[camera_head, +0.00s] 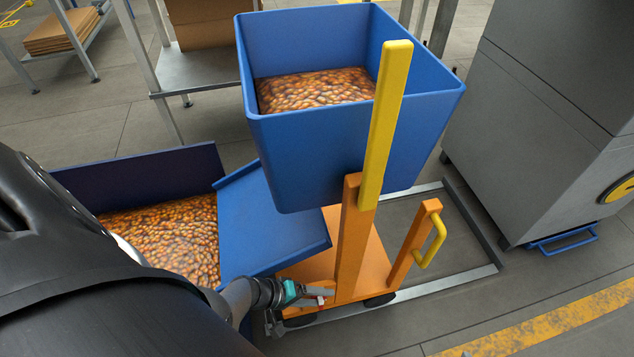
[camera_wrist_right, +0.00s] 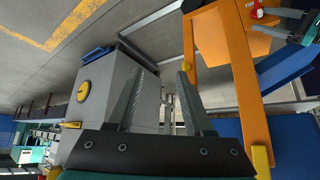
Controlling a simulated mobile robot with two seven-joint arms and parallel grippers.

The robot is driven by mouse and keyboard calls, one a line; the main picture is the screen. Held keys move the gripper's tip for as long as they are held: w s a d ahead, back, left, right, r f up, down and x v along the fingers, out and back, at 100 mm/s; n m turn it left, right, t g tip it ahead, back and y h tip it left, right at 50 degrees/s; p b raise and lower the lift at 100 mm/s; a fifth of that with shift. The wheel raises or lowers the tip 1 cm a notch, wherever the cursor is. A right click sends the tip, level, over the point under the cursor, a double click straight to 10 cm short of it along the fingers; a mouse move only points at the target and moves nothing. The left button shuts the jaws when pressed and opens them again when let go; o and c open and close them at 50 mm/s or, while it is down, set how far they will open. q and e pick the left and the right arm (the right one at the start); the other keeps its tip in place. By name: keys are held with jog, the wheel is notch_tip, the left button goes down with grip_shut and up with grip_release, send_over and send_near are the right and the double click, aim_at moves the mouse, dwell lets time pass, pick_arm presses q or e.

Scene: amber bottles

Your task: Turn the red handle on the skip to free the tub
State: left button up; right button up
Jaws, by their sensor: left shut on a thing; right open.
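The blue tub (camera_head: 310,150), part filled with amber bottles, sits raised on the orange skip (camera_head: 352,240), which has a yellow upright bar (camera_head: 385,125). A small red handle (camera_head: 326,299) is low on the skip's near side, mostly covered by my left gripper (camera_head: 318,295). That gripper is shut on it. The red handle also shows in the right wrist view (camera_wrist_right: 257,11), at the top right, with my left gripper beside it. My right gripper (camera_wrist_right: 162,74) is open and empty, next to the orange frame (camera_wrist_right: 228,65). It is outside the head view.
A second blue container (camera_head: 275,222) with amber bottles stands left of the skip, close to it. A grey machine (camera_head: 540,110) with a yellow dial stands at the right. A yellow grab handle (camera_head: 433,240) is on the skip's right post. Open floor lies at the lower right.

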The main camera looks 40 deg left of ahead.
pick_arm(q)
jog(key=r+p, duration=0.3)
jog(key=shift+w+d+r, duration=0.2)
jog(key=shift+w+r, duration=0.15)
jog(key=shift+r, duration=0.05)
notch_tip(320, 180, up, 4)
jog(key=p, duration=0.4)
notch_tip(320, 180, up, 5)
jog(key=p, duration=0.4)
send_over(319, 300)
jog(key=shift+s+a+r+p, duration=0.1)
jog(key=shift+s+r+p, duration=0.15)
jog(key=shift+r+p, duration=0.55)
pick_arm(e)
jog(key=s+d+f+g+h, duration=0.1)
jog(key=s+f, duration=0.4)
jog(key=f, duration=0.5)
jog(key=s+d+f+g, duration=0.3)
jog(key=s+d+f, duration=0.3)
jog(key=f, duration=0.3)
jog(key=shift+d+f+g+h, duration=0.25)
jog(key=shift+f+g+h, duration=0.15)
pick_arm(q)
jog(key=shift+r, duration=0.1)
